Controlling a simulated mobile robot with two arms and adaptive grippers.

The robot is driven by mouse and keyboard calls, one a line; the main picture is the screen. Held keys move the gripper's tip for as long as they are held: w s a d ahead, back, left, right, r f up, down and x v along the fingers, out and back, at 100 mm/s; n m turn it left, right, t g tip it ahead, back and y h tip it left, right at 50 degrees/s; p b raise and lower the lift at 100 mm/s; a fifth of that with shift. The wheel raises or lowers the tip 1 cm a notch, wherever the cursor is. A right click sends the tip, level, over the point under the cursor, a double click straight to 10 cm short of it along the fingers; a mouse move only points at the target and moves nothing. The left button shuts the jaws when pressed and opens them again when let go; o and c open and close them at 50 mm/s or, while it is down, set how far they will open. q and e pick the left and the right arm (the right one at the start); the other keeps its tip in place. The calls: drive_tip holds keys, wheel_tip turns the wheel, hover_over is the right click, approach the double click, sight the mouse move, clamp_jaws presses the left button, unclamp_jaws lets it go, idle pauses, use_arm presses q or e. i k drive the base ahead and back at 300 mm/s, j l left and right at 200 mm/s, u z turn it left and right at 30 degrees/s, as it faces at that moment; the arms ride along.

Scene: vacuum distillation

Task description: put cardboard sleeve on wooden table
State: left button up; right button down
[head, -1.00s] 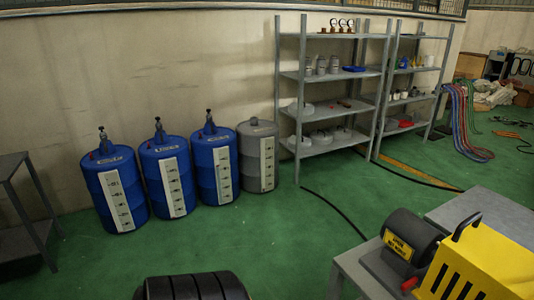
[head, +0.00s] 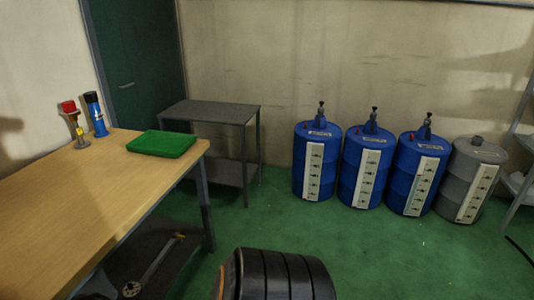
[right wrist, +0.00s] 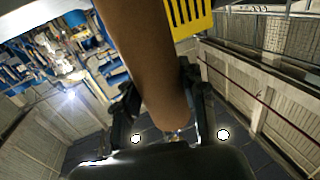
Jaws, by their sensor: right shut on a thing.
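The cardboard sleeve (right wrist: 148,60) is a brown tube in the right wrist view. My right gripper (right wrist: 160,102) is shut on it, with a dark finger on each side. The sleeve's far end runs out of the top of that view. The wooden table (head: 75,205) stands at the left in the head view, with a light wood top and a dark metal frame. Neither gripper shows clearly in the head view, and my left gripper is not in view.
A green tray (head: 162,144), a blue bottle-like item (head: 96,114) and a red-topped item (head: 73,122) sit at the table's back. A grey metal table (head: 210,112) and several blue drums (head: 316,165) stand along the wall. The table's near and middle top is clear.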

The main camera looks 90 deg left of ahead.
sight(95, 205)
drive_tip(key=u, duration=3.35)
